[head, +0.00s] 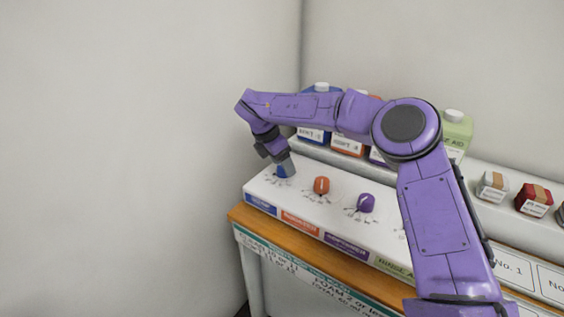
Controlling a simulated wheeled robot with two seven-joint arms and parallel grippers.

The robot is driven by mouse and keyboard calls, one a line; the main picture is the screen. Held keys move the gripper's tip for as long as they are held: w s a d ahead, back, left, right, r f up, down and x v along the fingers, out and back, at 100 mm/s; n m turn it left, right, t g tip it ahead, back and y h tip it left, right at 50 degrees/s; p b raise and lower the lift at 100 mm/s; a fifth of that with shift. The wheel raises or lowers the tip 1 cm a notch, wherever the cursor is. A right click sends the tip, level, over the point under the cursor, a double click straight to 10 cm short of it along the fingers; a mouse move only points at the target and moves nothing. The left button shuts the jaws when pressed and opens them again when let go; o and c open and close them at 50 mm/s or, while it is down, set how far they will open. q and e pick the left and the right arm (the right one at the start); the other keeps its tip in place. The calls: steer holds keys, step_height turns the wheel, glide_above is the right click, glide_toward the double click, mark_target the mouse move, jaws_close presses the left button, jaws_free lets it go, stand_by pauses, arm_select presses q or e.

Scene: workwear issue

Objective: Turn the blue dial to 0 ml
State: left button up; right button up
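The blue dial (281,173) is at the left end of the white dial panel (300,209), above a blue label. My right gripper (283,166) points down over the blue dial, with its fingertips at the dial. The gripper and arm hide much of the dial, so its pointer and setting cannot be read. Whether the fingers are closed on it cannot be made out. My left gripper is not in view.
An orange dial (321,185) and a purple dial (366,203) stand to the right on the panel. Coloured bottles, including a green one (456,132), stand behind my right arm. Small boxes (534,199) sit at the right. A wall is close on the left.

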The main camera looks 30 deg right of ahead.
steer(key=v, duration=1)
steer(key=shift+r+b, duration=0.25)
steer(key=shift+b, duration=0.05)
steer(key=shift+a+r, duration=0.1)
steer(key=shift+a, duration=0.05)
